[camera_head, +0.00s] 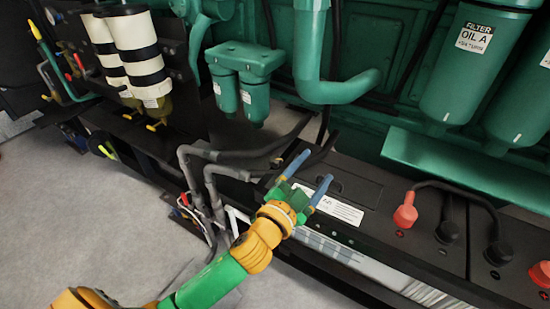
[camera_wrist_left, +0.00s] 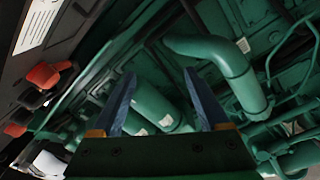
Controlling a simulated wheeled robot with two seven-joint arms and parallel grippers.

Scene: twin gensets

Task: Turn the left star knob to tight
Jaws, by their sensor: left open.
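My left gripper (camera_head: 315,168) is open, with two blue fingers spread over the black battery box (camera_head: 375,185) and its white label (camera_head: 327,205). Nothing is between the fingers. They also show open and empty in the left wrist view (camera_wrist_left: 159,74), pointing toward green pipework. I cannot make out a star knob for certain in either view. Small yellow handles (camera_head: 157,125) sit under the black-and-white striped cylinders (camera_head: 140,55) at the upper left, well apart from the gripper. My right gripper is in neither view.
Red terminal caps (camera_head: 405,212) and black caps (camera_head: 448,232) stand on the batteries at right. Green filters (camera_head: 470,60) hang above, with a thick green pipe (camera_head: 340,88) nearby. Grey hoses (camera_head: 205,175) run left of the gripper. The floor (camera_head: 90,210) is clear at left.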

